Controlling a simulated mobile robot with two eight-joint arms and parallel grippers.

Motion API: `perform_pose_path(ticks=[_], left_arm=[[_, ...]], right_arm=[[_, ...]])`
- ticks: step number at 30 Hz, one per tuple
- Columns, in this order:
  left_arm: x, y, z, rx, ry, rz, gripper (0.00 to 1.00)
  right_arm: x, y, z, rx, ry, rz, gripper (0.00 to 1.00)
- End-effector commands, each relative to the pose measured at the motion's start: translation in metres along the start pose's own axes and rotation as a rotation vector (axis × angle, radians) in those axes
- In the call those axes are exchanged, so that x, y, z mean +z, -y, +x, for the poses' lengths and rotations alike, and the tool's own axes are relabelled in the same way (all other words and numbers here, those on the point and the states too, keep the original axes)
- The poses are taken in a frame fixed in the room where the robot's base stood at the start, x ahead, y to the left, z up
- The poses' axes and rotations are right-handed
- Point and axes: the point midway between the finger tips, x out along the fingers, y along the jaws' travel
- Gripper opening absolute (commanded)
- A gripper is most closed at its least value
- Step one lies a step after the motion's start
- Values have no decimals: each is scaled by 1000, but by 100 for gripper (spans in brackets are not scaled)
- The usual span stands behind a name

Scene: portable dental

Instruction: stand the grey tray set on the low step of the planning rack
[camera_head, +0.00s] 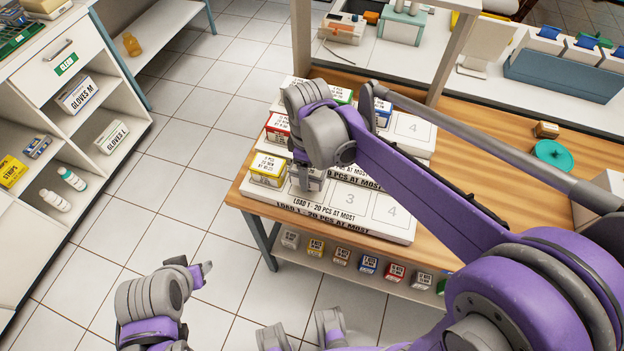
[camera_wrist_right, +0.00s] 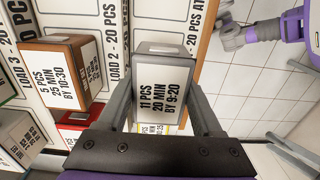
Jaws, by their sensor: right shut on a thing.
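The grey tray set (camera_wrist_right: 163,85) is a small grey box with a white label reading 11 PCS, 20 MIN, BY 9:20. My right gripper (camera_head: 306,172) is shut on it, with a finger on each side in the right wrist view. In the head view the grey set (camera_head: 311,182) shows below the gripper, over the low step, right of a yellow tray set (camera_head: 268,169). The planning rack (camera_head: 398,232) is white and stepped; its front low step is marked LOAD 1. I cannot tell whether the set touches the step. My left gripper (camera_head: 203,275) is away over the floor.
Squares 3 and 4 of the low step are bare. A red tray set (camera_head: 277,128) and others stand on higher steps. Several small boxes (camera_head: 368,264) line a shelf below the wooden table (camera_head: 470,130). A teal dish (camera_head: 553,154) lies at the right.

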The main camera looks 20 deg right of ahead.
Motion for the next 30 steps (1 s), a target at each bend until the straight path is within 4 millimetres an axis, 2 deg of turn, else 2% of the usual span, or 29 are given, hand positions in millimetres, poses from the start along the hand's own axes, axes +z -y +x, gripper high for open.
perform_pose_path(ticks=[10,22,23,25,30], left_arm=[[2,0,3,0,2,0,50],[4,0,6,0,3,0,50],[4,0,6,0,3,0,50],[4,0,5,0,2,0,50],[4,0,5,0,2,0,50]], right_arm=[[0,0,41,0,0,0,0],[0,0,46,0,0,0,0],[0,0,47,0,0,0,69],[0,0,46,0,0,0,80],[0,0,46,0,0,0,80]])
